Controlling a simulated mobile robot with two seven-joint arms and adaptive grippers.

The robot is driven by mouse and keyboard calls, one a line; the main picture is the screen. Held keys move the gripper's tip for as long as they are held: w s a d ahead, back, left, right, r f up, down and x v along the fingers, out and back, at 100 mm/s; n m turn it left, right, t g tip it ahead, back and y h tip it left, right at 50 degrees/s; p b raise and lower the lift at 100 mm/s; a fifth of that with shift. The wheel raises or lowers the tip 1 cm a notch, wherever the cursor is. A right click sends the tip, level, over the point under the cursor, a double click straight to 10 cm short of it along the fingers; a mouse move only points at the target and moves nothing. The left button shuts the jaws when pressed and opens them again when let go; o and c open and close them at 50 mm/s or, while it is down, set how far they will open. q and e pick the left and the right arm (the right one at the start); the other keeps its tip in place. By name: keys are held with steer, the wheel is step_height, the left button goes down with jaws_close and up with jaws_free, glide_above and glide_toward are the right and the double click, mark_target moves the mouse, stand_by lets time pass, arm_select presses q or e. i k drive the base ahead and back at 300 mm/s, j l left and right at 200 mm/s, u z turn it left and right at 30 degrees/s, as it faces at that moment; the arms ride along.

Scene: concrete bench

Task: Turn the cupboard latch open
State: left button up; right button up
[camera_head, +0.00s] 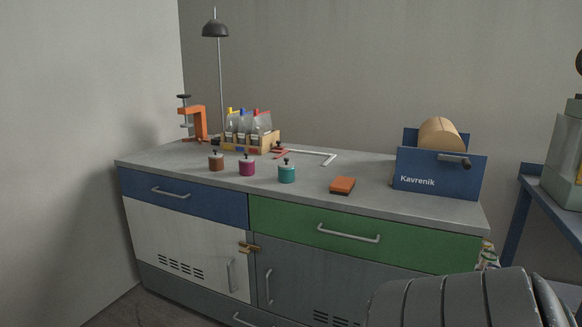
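The cupboard latch (248,247) is a small brass-coloured piece near the top of the seam between two cupboard doors. Its bar looks roughly level and reaches across the seam, but it is too small to tell fully. The white left door (180,240) and the grey right door (330,275) both look shut. Each has an upright bar handle and vent slots. Part of one of my arms fills the lower right corner, well to the right of the latch. Neither gripper shows, and nothing of mine touches the latch.
A blue drawer (215,206) and a green drawer (410,247) sit shut above the doors. The bench top (210,180) holds an orange clamp (199,123), several knobbed weights, an orange block (342,185) and a blue Kavrenik holder (470,180). The space before the latch looks clear.

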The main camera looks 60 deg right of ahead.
mark_target(247, 246)
steer(key=z, duration=1.7)
